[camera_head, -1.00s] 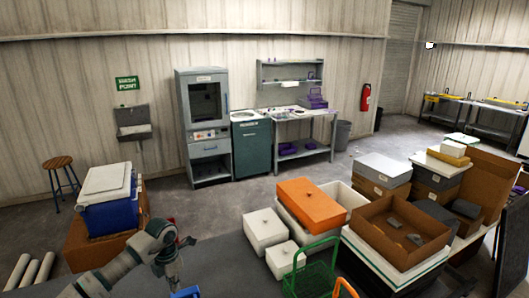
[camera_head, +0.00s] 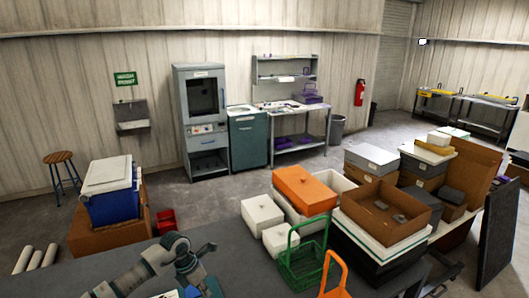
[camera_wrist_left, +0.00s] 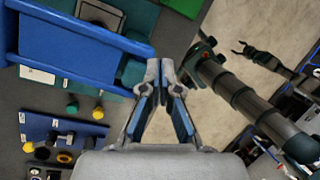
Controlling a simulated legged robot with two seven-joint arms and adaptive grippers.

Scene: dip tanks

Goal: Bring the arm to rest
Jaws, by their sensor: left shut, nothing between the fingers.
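My left arm (camera_head: 137,277) comes in low at the left of the head view, bent over the dark grey table top. Its gripper (camera_head: 203,283) is at the bottom edge and partly cut off. In the left wrist view the two fingers of the left gripper (camera_wrist_left: 160,72) meet at the tips, with blue pads and nothing between them. The fingertips are beside the end of a blue tray (camera_wrist_left: 75,48), seen from above; I cannot tell whether they touch it. My right gripper cannot be made out for certain.
A green basket (camera_head: 303,268) and an orange handled carrier (camera_head: 333,275) stand right of the left gripper. A blue cooler (camera_head: 113,207) and a red bin (camera_head: 166,221) are beyond the table. White boxes (camera_head: 262,214) and an orange box (camera_head: 304,190) stand behind the basket. Small knobs (camera_wrist_left: 72,106) lie below the tray.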

